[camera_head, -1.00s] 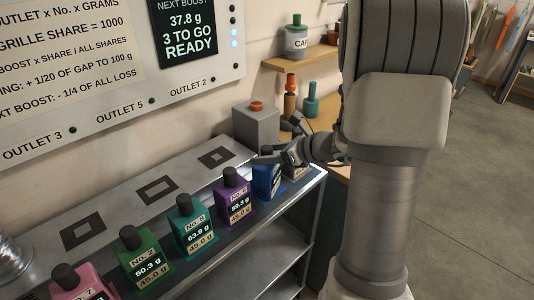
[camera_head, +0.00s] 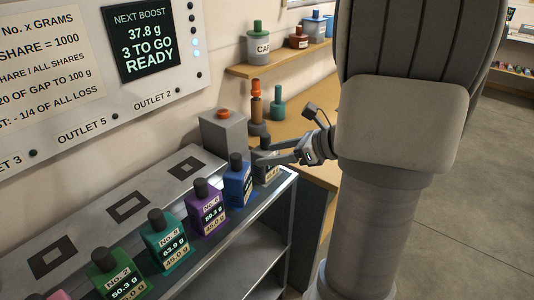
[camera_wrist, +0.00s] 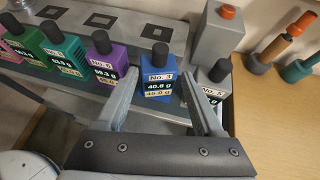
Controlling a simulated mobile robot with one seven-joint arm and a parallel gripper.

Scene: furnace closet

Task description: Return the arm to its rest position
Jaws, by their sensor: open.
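My gripper (camera_head: 283,156) is open and empty at the right end of the shelf, beside the grey block No. 5 (camera_head: 266,168). The grey block also shows in the wrist view (camera_wrist: 214,92), just right of the right finger. Whether a finger touches either block I cannot tell. My upper arm stands upright at the right of the head view and hides part of the wooden counter.
Purple (camera_head: 206,212), teal (camera_head: 167,246) and green (camera_head: 115,278) blocks line the shelf to the left. A grey box with an orange button (camera_head: 223,135) stands behind. A wooden counter (camera_head: 290,131) holds orange and teal handled tools. The floor at right is open.

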